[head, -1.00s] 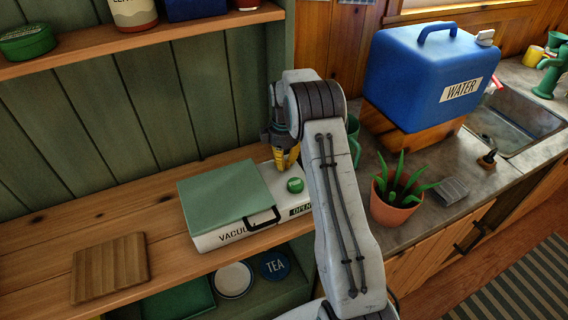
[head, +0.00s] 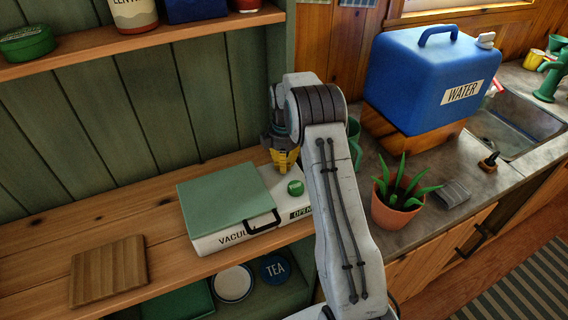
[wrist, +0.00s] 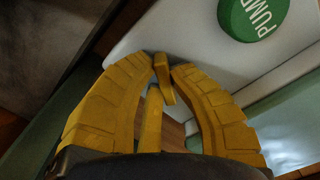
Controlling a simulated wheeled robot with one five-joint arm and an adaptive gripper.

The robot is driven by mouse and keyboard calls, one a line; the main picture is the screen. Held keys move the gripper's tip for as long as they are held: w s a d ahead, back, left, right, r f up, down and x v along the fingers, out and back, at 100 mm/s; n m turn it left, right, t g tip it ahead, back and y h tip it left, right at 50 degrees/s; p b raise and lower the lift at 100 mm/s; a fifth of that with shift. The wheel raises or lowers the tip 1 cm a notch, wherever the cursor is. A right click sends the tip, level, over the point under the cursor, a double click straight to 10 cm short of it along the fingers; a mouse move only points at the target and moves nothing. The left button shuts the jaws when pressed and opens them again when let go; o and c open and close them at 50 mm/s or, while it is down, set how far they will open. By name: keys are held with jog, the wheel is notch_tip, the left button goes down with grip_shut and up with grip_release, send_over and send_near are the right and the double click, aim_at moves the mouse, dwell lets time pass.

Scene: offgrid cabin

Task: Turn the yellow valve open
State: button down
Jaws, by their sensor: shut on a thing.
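The yellow valve (wrist: 163,80) shows in the wrist view as a small yellow handle between the fingertips. A narrow yellow strip runs below it, and I cannot tell whether it is part of the valve. My gripper (head: 284,170) has thick yellow fingers and points down at the back right of the white vacuum box. In the wrist view the fingertips (wrist: 162,66) are closed on the valve handle. In the head view the valve is hidden behind the fingers.
The white vacuum box (head: 225,238) has a green lid (head: 225,195), a black latch and a green PUMP button (head: 295,187) close to my gripper. A wooden board (head: 108,270) lies left. A potted plant (head: 395,208) and blue water container (head: 425,80) stand right.

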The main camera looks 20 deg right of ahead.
jog(key=c, duration=1.1)
grip_release()
notch_tip(320, 180, up, 12)
